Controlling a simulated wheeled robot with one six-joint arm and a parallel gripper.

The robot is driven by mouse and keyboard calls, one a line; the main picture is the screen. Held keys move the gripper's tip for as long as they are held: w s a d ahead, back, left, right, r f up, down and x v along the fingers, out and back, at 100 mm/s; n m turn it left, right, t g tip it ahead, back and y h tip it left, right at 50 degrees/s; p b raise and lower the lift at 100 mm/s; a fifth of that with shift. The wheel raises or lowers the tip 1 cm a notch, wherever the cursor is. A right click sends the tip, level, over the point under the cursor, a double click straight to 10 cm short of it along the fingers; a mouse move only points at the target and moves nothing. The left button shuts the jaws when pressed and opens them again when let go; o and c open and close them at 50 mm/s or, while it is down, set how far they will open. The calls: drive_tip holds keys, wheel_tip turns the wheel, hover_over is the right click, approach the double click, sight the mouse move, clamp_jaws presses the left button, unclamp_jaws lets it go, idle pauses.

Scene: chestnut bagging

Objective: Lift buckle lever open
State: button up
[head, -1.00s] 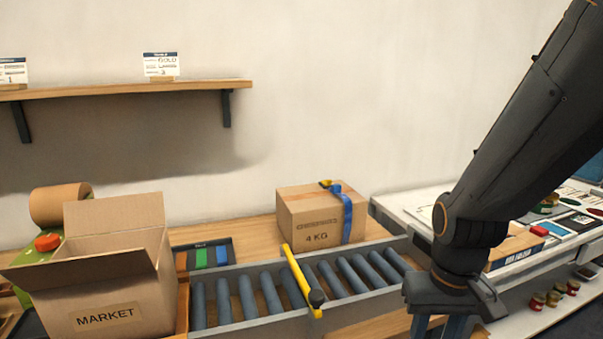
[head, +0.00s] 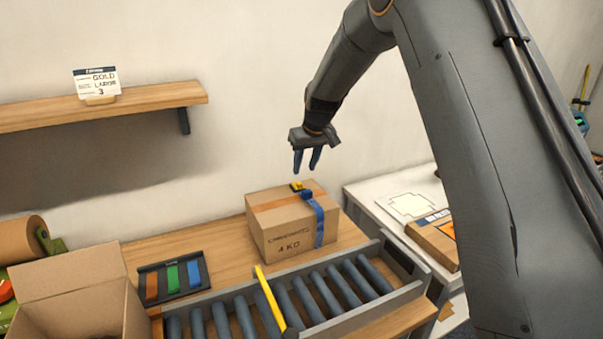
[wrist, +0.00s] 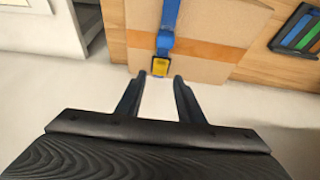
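A closed cardboard box (head: 285,238) marked 4 KG stands on the wooden bench behind the roller conveyor. A blue strap (head: 319,224) runs over its top and down its front. A yellow buckle (head: 297,186) sits on the strap at the top back edge of the box. In the wrist view the buckle (wrist: 160,67) lies just beyond my fingertips, near the middle. My gripper (head: 307,172) is above the box, pointing down, with its fingers apart. In the wrist view my gripper (wrist: 161,76) is open and empty, and does not appear to touch the buckle.
The roller conveyor (head: 390,292) with a yellow bar (head: 268,298) runs in front of the box. An open carton (head: 75,290) and a tray of coloured strips (head: 174,277) are at left. A wall shelf (head: 110,107) hangs at upper left. A white table (head: 390,190) stands right.

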sight(300, 184)
drive_tip(key=shift+p+x, duration=1.35)
drive_tip(key=shift+x, duration=2.35)
drive_tip(key=shift+s, duration=0.1)
drive_tip(key=shift+c, duration=0.4)
clamp_jaws()
